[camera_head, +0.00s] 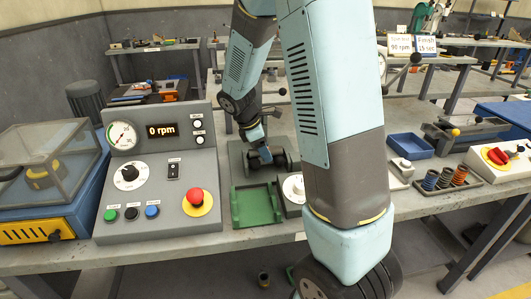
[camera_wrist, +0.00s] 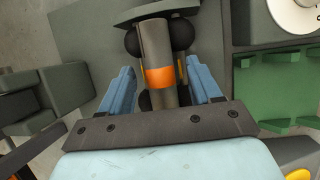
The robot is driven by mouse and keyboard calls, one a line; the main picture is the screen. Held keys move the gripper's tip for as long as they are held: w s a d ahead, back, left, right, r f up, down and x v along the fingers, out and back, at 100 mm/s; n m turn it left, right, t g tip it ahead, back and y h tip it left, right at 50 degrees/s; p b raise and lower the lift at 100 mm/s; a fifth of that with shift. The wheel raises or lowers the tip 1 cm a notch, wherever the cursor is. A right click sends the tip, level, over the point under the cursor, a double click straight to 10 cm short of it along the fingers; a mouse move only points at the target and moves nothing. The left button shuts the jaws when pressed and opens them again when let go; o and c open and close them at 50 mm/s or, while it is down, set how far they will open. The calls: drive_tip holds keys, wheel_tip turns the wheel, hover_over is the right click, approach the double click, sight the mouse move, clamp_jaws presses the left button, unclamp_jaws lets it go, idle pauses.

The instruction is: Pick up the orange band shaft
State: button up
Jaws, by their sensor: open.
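The orange band shaft (camera_wrist: 156,45) is a grey cylinder with an orange band (camera_wrist: 159,77) around it, seen in the wrist view. It lies along the gap of my gripper (camera_wrist: 160,66). The two blue fingers are open, one on each side of the shaft, with visible space on both sides. I cannot tell how deep the shaft sits between them. Its near end is hidden by the gripper's dark crossbar. In the head view my gripper (camera_head: 262,152) is low over a dark grey fixture behind the green tray, and the shaft cannot be made out there.
Dark rounded parts and a grey plate (camera_wrist: 86,25) surround the shaft. The green tray (camera_head: 257,205) is close by, at right in the wrist view. The control panel (camera_head: 157,170) stands left. A blue bin (camera_head: 409,146) and a rack of colour-banded pieces (camera_head: 445,184) are right.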

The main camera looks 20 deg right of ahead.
drive_tip(key=shift+c, duration=0.3)
clamp_jaws()
drive_tip(key=shift+r, duration=0.1)
